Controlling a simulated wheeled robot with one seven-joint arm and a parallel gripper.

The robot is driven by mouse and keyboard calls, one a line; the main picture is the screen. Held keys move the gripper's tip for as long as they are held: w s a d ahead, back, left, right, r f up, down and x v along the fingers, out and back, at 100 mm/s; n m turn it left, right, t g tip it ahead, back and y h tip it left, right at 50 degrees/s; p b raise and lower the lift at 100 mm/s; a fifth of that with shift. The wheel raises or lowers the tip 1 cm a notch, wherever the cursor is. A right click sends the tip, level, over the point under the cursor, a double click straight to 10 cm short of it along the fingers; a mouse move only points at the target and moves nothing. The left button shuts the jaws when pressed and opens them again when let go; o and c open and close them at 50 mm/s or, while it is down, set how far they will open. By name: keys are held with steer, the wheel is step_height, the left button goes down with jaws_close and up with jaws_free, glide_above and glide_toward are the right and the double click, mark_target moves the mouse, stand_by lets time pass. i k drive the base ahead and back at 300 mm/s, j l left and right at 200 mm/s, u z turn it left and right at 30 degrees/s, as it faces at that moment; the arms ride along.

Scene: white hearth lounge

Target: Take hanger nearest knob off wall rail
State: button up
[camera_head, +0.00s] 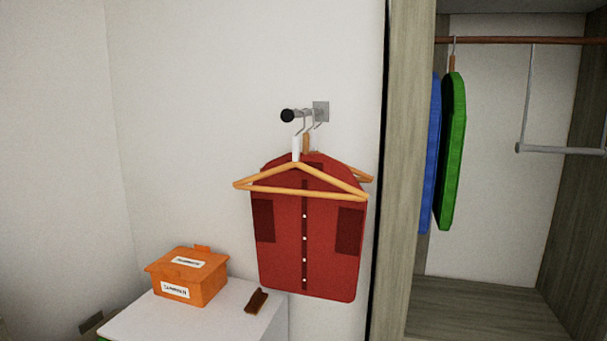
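The wall rail (303,114) is a short grey bar standing out from a square wall plate, with a round black knob (288,116) at its outer end. Several hangers hang from it by metal hooks. The hanger nearest the knob (297,187) is light wood with a white neck and a bottom bar, and it carries nothing that I can make out. Close behind it hangs a red garment (304,245) with a row of white buttons and two dark pockets. Another wooden hanger end shows at its right. My gripper is not in view.
An open wardrobe (405,170) stands at the right, with a brown rod (520,41) holding blue (432,150) and green (453,150) garments. An orange lidded box (188,277) and a small brown object (257,301) sit on a white cabinet (225,318) below left.

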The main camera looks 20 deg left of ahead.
mark_target(358, 195)
steer(key=i+u, duration=0.25)
steer(key=u, duration=0.2)
steer(key=i+l+u, duration=0.15)
steer(key=u, duration=0.3)
steer(key=i+l+u, duration=0.25)
steer(key=u, duration=0.2)
steer(key=i+l+u, duration=0.2)
steer(key=u, duration=0.2)
steer(key=i+l+u, duration=0.1)
steer(key=l+u, duration=0.35)
steer(key=i+l+u, duration=0.1)
steer(key=l+u, duration=0.2)
steer(key=u, duration=0.15)
steer(key=l+u, duration=0.75)
steer(key=u, duration=0.15)
